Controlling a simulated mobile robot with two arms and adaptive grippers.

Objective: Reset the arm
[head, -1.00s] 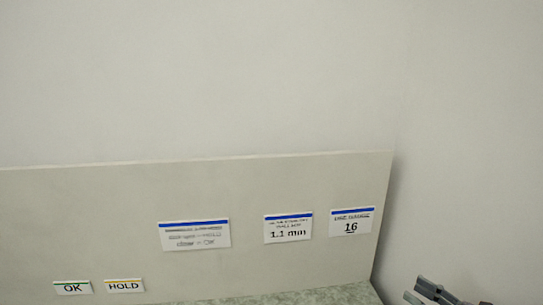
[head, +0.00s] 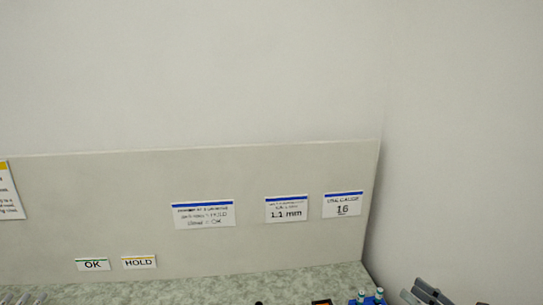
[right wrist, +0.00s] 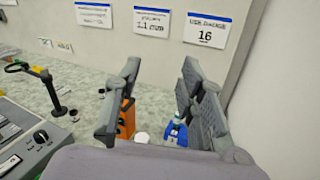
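My right gripper (head: 428,294) shows at the bottom right edge of the head view, to the right of the back panel. In the right wrist view its two grey fingers stand well apart, so the gripper (right wrist: 160,75) is open. Nothing is between the fingertips; an orange thing (right wrist: 126,120) and a blue thing (right wrist: 177,131) show lower down, on the bench beyond the fingers. My left gripper is in neither view.
The back panel (head: 110,200) carries several signs, including OK (head: 93,265) and HOLD (head: 139,262). The speckled bench (head: 220,289) runs along it. In the right wrist view a grey device (right wrist: 30,135) and a black stand (right wrist: 58,110) are at left.

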